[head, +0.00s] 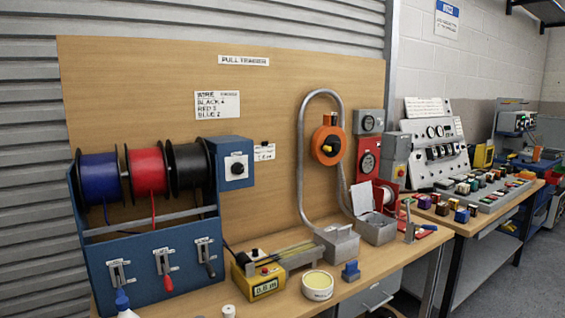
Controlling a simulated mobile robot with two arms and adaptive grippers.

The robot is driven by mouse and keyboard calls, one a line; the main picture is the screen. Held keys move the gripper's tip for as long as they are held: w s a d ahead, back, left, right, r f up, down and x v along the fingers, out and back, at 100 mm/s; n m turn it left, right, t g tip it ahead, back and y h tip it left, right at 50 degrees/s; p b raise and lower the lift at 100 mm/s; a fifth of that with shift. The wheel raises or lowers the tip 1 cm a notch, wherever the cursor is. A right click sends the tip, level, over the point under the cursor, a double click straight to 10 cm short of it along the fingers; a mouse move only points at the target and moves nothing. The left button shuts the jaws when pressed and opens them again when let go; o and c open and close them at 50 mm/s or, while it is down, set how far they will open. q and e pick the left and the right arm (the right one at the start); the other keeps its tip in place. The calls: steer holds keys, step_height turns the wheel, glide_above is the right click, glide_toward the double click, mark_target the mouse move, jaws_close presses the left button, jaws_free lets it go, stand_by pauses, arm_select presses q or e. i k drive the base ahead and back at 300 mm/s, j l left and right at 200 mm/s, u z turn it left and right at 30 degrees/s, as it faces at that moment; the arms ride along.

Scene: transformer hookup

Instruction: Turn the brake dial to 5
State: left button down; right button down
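The dial that looks like the brake dial (236,166) is a dark round knob on a white square plate. It sits on the front of a blue box (231,152) at the right end of the wire spool rack. Its markings and pointer are too small to read, so I cannot tell its setting. A white card (217,104) on the wooden board above lists wire colours black, red and blue with numbers that are hard to read. Neither of my grippers shows in the head view.
The blue rack (140,262) holds blue, red and black wire spools and has several levers in front. A yellow counter box (262,284), a round tub (317,286) and a blue block (351,271) stand on the bench. Space before the dial looks clear.

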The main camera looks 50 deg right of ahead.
mark_target(238, 168)
steer(key=z, duration=1.25)
